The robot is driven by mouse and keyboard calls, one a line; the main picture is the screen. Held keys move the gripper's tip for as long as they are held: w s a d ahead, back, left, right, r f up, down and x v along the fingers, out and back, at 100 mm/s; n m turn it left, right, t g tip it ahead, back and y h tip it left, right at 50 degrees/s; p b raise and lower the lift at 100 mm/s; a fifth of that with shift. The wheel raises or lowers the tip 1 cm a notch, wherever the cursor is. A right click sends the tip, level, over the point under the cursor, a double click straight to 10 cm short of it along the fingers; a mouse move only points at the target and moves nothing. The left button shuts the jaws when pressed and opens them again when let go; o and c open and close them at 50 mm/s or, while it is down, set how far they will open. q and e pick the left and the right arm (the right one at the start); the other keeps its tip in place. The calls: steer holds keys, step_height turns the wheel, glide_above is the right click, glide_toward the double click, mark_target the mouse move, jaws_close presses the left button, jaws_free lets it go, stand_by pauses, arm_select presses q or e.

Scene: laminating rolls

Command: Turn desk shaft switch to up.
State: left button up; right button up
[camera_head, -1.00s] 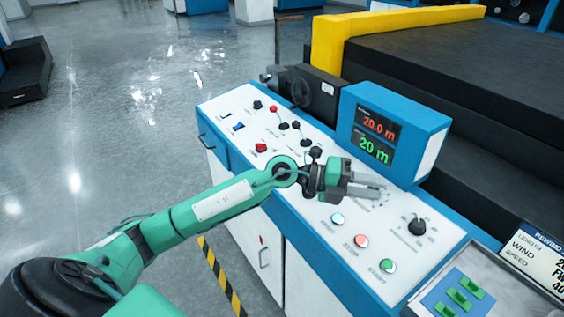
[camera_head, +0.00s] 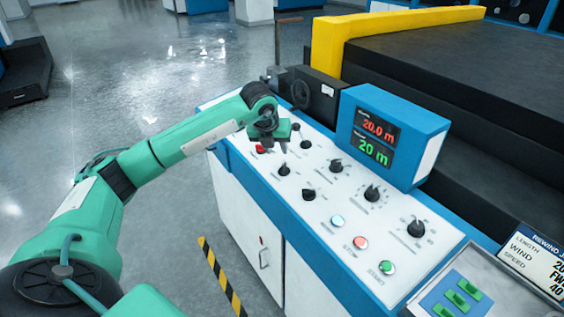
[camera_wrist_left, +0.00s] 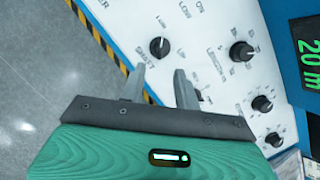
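The white control panel (camera_head: 322,232) carries several black knobs and switches, including a black knob switch (camera_head: 284,170) and another (camera_head: 308,195) beside it. My left gripper (camera_head: 284,146) hangs over the far left part of the panel, fingers pointing down, and hides some controls there. A red switch (camera_head: 261,149) shows just below it. In the left wrist view, the gripper's two fingers (camera_wrist_left: 159,80) are apart with nothing held. A black knob (camera_wrist_left: 159,47) lies beyond the tips, and a small dark control (camera_wrist_left: 203,96) is partly hidden by the right finger.
A blue display box (camera_head: 395,132) reading 20.0 m and 20 m stands behind the panel. Lighted buttons (camera_head: 361,242) line its front right. A dark machine with a yellow bar (camera_head: 330,45) is behind. Open floor (camera_head: 90,110) lies left.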

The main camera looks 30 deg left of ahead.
mark_target(283, 166)
arm_select(q)
steer(key=p+x, duration=0.1)
steer(key=x, duration=0.7)
steer(key=shift+w+f+p, duration=0.1)
steer(key=shift+f+p, duration=0.25)
steer(key=shift+w+f, duration=0.1)
steer(key=shift+f, duration=0.2)
jaws_close()
